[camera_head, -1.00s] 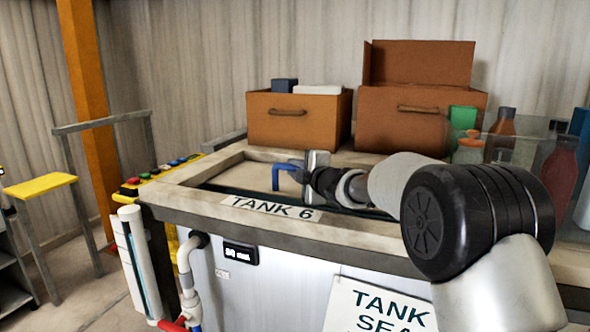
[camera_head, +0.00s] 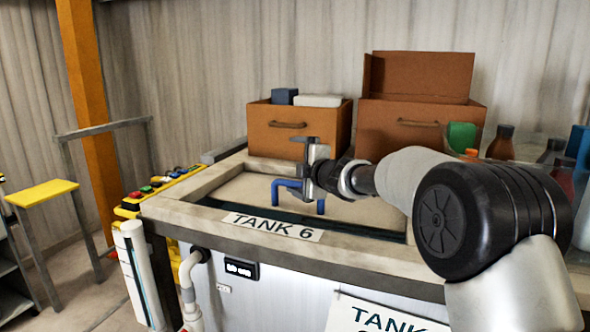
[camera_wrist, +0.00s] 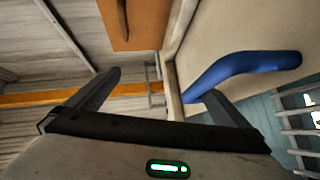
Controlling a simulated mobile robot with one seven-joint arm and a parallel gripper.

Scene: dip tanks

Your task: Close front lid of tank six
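Tank six has a white label reading TANK 6 (camera_head: 273,227) on its front rim. Inside the rim is a beige lid panel (camera_head: 255,188) with a blue bar handle (camera_head: 288,184); a dark strip shows along its front edge. I cannot tell the lid's exact tilt. My gripper (camera_head: 312,165) is just above and behind the handle, partly hiding it. In the wrist view, my gripper (camera_wrist: 158,84) has its fingers spread with nothing between them. The blue handle (camera_wrist: 235,70) is close by the right finger, on the beige lid (camera_wrist: 235,30). Contact is unclear.
Brown boxes (camera_head: 335,135) (camera_head: 393,125) stand behind the tank. Bottles (camera_head: 502,140) stand at the right. A yellow button panel (camera_head: 155,190) is at the tank's left end. A grey grating (camera_wrist: 290,130) and teal area show in the wrist view.

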